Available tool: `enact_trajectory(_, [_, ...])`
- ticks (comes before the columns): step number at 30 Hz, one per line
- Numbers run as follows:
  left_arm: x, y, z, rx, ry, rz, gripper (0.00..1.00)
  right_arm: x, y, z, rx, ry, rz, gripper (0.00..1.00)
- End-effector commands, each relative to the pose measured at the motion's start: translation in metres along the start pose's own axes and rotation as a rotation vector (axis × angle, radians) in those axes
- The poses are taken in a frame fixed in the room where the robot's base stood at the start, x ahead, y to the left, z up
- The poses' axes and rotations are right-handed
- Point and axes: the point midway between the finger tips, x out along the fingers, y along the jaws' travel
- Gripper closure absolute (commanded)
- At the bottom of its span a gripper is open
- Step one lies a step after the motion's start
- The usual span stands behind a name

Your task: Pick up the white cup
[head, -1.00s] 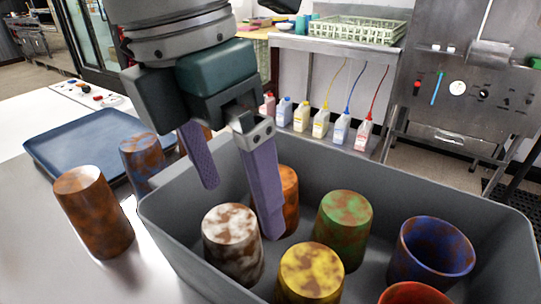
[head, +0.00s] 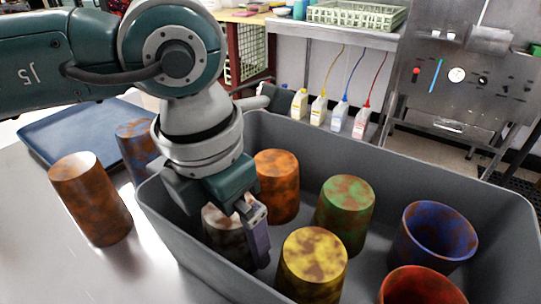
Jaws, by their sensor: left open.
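The white cup (head: 226,240), white with brown blotches, stands upside down in the grey bin near its left end. My left gripper (head: 236,236) has come down over it from above and hides much of it. One purple finger shows at the cup's right side; the other finger is hidden. The jaws are open. I cannot tell whether the fingers touch the cup. My right gripper is not in view.
The grey bin (head: 440,170) also holds an orange cup (head: 278,190), a green cup (head: 346,212), a yellow cup (head: 312,266), a blue cup (head: 436,236) and a red cup (head: 418,288). A brown cup (head: 92,200) and a blue tray (head: 60,142) are on the counter at left.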

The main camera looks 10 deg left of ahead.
Motion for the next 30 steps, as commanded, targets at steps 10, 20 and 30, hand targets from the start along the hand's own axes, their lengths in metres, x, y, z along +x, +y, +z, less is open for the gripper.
enact_trajectory(10, [-0.0005, -0.0002, 0.0001, 0.0, 0.0, -0.001, 0.28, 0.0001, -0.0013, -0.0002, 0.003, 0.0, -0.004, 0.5])
enact_trajectory(20, [-0.0007, -0.0001, 0.0002, -0.001, 0.0, -0.001, 0.65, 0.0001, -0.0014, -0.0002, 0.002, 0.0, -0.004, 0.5])
enact_trajectory(30, [-0.0039, 0.0, 0.001, -0.001, -0.002, -0.001, 0.68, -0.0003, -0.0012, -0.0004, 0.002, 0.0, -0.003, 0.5])
